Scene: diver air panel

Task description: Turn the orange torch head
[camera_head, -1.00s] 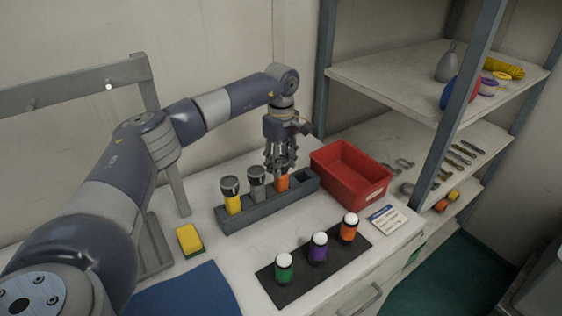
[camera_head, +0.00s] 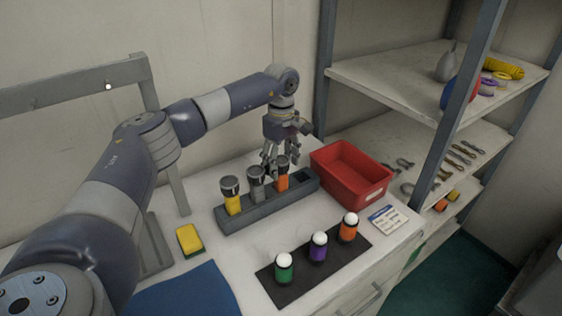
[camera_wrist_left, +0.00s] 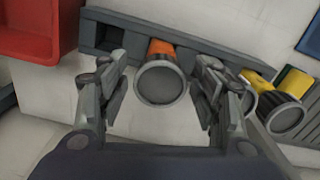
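The orange torch (camera_head: 282,183) stands in the grey rack (camera_head: 250,214), with its dark grey head (camera_head: 282,163) on top. My left gripper (camera_head: 279,160) is over the torch, pointing down. In the left wrist view the round torch head (camera_wrist_left: 161,84) lies between the two spread fingers of the left gripper (camera_wrist_left: 163,100), with gaps on both sides. The left gripper is open and holds nothing. My right gripper is not in view.
A yellow torch (camera_head: 233,203) and a grey torch (camera_head: 257,190) stand beside the orange one. A red bin (camera_head: 376,198) is right of the rack. White-topped green, purple and orange items stand on a dark mat (camera_head: 285,292). A yellow sponge (camera_head: 190,240) lies left.

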